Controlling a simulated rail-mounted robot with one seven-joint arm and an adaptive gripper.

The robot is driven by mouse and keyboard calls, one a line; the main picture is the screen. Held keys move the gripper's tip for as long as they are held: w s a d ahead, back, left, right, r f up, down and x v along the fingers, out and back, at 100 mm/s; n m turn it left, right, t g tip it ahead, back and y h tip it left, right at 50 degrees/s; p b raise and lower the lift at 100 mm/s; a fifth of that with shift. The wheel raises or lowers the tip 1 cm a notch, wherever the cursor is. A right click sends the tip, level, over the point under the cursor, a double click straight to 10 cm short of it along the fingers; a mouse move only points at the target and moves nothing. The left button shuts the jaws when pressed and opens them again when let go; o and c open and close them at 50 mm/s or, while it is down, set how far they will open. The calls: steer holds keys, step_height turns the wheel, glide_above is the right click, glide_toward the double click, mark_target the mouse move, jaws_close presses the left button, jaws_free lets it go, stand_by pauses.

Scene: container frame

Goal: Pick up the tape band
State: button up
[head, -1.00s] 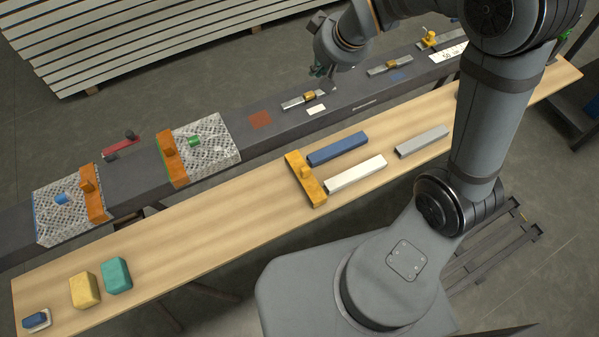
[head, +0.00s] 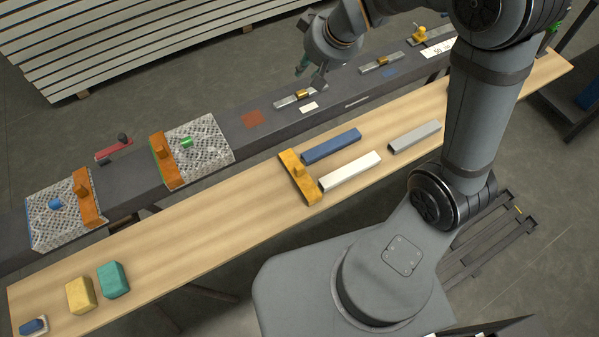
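I cannot tell for certain which thing is the tape band. A thin silver strip with a gold band (head: 303,92) around its middle lies on the dark beam, just below my gripper in the picture. A similar strip with a gold piece (head: 382,60) lies farther right on the beam. My gripper (head: 310,77) hangs above the beam with its fingers spread apart and nothing visible between them. It is close to the nearer strip, but I cannot tell its height above it.
The dark beam (head: 235,150) carries two speckled blocks with orange clamps (head: 163,158) at left.

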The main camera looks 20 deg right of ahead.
steer(key=o, duration=0.5)
steer(key=shift+c, duration=0.2)
steer(key=shift+f, duration=0.15)
